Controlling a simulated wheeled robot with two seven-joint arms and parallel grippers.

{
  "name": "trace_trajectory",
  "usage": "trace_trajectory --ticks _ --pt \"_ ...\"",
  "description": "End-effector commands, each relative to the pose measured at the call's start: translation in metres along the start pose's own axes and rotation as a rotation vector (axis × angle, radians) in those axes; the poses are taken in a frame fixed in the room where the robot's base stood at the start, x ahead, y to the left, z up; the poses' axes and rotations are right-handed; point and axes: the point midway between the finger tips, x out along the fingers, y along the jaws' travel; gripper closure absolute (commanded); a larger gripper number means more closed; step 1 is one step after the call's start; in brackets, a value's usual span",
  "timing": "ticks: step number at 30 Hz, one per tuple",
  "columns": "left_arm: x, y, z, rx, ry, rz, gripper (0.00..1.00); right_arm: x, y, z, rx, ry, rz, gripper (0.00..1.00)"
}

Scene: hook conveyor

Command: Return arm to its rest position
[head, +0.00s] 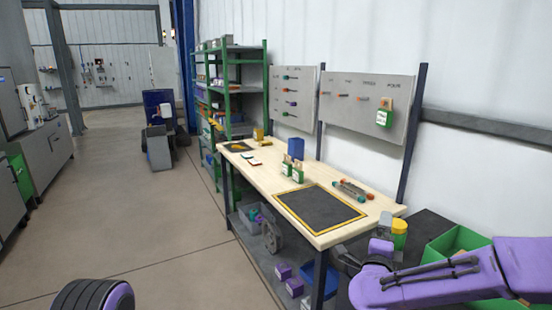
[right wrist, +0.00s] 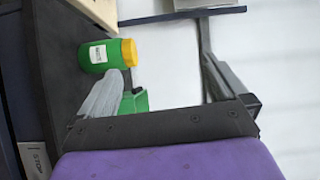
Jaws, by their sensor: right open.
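My right arm reaches in from the right of the head view, with its purple links bent. My right gripper (head: 347,260) is beside the front right corner of the workbench (head: 330,238), low near the table edge. In the right wrist view its two fingers (right wrist: 165,85) stand wide apart with nothing between them. My left gripper is not in view.
A green bin (head: 450,245) stands right of the bench, close to my right arm. The bench carries a black mat (head: 318,208), a blue container (head: 296,148) and small boxes. Pegboards (head: 365,110) rise behind. A green shelf rack (head: 235,90) stands further back.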

Motion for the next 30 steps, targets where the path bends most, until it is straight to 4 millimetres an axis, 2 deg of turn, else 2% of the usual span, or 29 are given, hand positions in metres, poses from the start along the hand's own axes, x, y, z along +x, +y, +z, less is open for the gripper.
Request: trace_trajectory --ticks 1,3,6,8,9,12,15,18,22,25,27,30 --pt "0.001 0.0 0.001 0.0 0.0 0.0 1.0 -0.014 0.039 0.006 -0.121 -0.064 0.064 0.0" --pt "0.002 0.0 0.001 0.0 0.0 0.0 1.0 -0.035 0.089 0.009 -0.279 -0.152 0.15 0.0" --pt "0.003 0.0 0.001 0.0 0.0 0.0 1.0 -0.071 0.157 0.004 -0.486 -0.273 0.273 0.0" --pt "0.004 0.0 0.002 0.0 0.0 0.0 1.0 -0.096 0.195 -0.005 -0.6 -0.346 0.348 0.0" --pt "0.005 0.0 0.002 0.0 0.0 0.0 1.0 -0.114 0.22 -0.013 -0.673 -0.394 0.398 0.0" --pt "0.006 0.001 0.003 0.0 0.0 0.0 1.0 -0.162 0.275 -0.039 -0.841 -0.511 0.527 0.0" --pt "0.008 0.001 0.003 0.0 0.0 0.0 1.0 -0.213 0.32 -0.074 -0.993 -0.622 0.661 0.0" --pt "0.009 0.001 0.004 0.0 0.0 0.0 1.0 -0.266 0.354 -0.116 -1.12 -0.716 0.799 0.0" --pt "0.011 0.001 0.005 0.0 0.0 0.0 1.0 -0.319 0.378 -0.168 -1.243 -0.78 0.938 0.0" --pt "0.013 0.001 0.005 0.0 0.0 0.0 1.0 -0.342 0.39 -0.191 -1.304 -0.812 0.995 0.0" --pt "0.013 0.001 0.005 0.0 0.0 0.0 1.0 -0.352 0.395 -0.196 -1.316 -0.829 1.014 0.0" --pt "0.013 0.001 0.005 0.0 0.0 0.0 1.0 -0.355 0.396 -0.198 -1.316 -0.833 1.023 0.0"
